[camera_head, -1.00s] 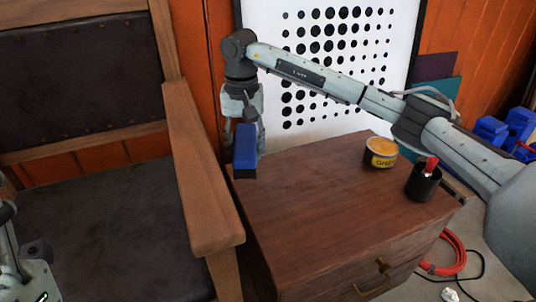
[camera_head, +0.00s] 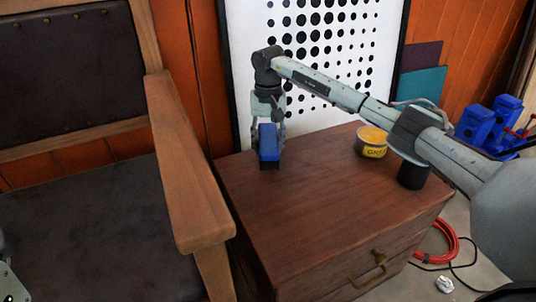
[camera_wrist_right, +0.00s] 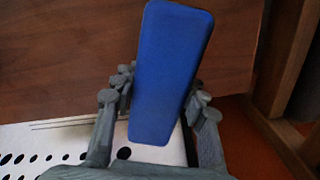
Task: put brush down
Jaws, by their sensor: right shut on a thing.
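The blue brush (camera_head: 269,143) is at the back left of the wooden cabinet top (camera_head: 300,205). My right gripper (camera_head: 268,135) is shut on it, with a finger on each side. In the right wrist view the brush (camera_wrist_right: 168,70) is a blue block standing out between the fingers of the right gripper (camera_wrist_right: 158,112). Its lower end is at or just above the cabinet top; I cannot tell whether it touches. Bristles are not clearly visible. At the lower left edge of the head view only a bit of my left arm shows, and its gripper is out of view.
A yellow-labelled tin (camera_head: 372,142) and a black cup (camera_head: 413,174) stand at the right of the cabinet top, the cup partly behind my arm. A wooden chair (camera_head: 190,175) is close on the left. A dotted white board (camera_head: 245,50) stands behind. The top's front middle is clear.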

